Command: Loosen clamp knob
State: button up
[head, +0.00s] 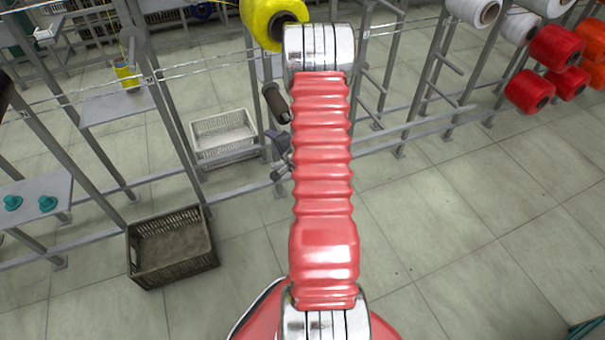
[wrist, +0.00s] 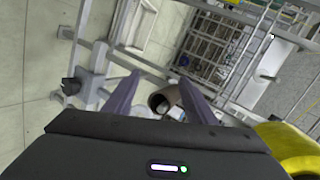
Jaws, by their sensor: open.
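My gripper (wrist: 159,78) shows in the wrist view with two dark purple fingers spread apart. In that view a dark brown hollow cylinder (wrist: 160,101) shows between the fingers; I cannot tell whether they touch it. A small dark knob-like part (wrist: 70,86) sits on a grey bracket left of the fingers. I cannot tell for sure which part is the clamp knob.
A yellow spool (head: 262,20) is close to my arm; it also shows in the wrist view (wrist: 290,145). Grey rack posts and rails surround the area. A white crate (head: 222,136) and a dark crate (head: 170,245) stand at left. Red spools (head: 530,91) hang at right.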

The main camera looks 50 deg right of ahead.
jog(key=s+a+f+m+t+h, duration=0.1)
jog(key=s+f+m+t+h, duration=0.2)
jog(key=s+f+m, duration=1.1)
jog(key=s+f+h, duration=0.1)
jog(key=s+f, duration=0.2)
jog(key=s, duration=0.2)
jog(key=shift+a+t, duration=0.15)
jog(key=shift+t, duration=0.15)
jog(key=x, duration=1.3)
jog(key=shift+w+d, duration=0.25)
jog(key=shift+w, duration=0.05)
jog(key=shift+r, duration=0.1)
jog(key=c, duration=1)
jog(key=shift+c, duration=0.2)
